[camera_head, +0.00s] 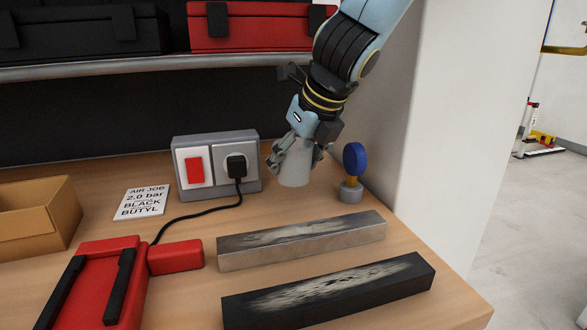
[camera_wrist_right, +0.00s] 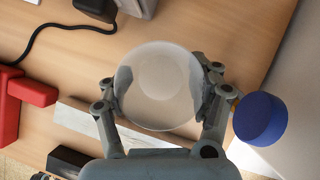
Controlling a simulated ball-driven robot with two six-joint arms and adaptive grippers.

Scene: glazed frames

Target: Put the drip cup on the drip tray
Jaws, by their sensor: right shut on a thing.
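The drip cup (camera_head: 294,174) is a pale, whitish, see-through cup at the back right of the bench, beside the socket box. My right gripper (camera_head: 297,155) comes down from above and is shut on it. In the right wrist view the cup (camera_wrist_right: 157,85) shows as a round rim between the two fingers of my right gripper (camera_wrist_right: 160,92), one on each side. The cup looks upright and close to the bench top; whether it touches the wood I cannot tell. No drip tray can be made out in either view. My left gripper is not in view.
A blue disc on a grey-based stand (camera_head: 351,166) stands just right of the cup. The socket box (camera_head: 217,165) with black plug and cable is left. A grey bar (camera_head: 300,238) and black bar (camera_head: 328,292) lie in front. A red tool (camera_head: 112,275) and cardboard box (camera_head: 36,215) are left.

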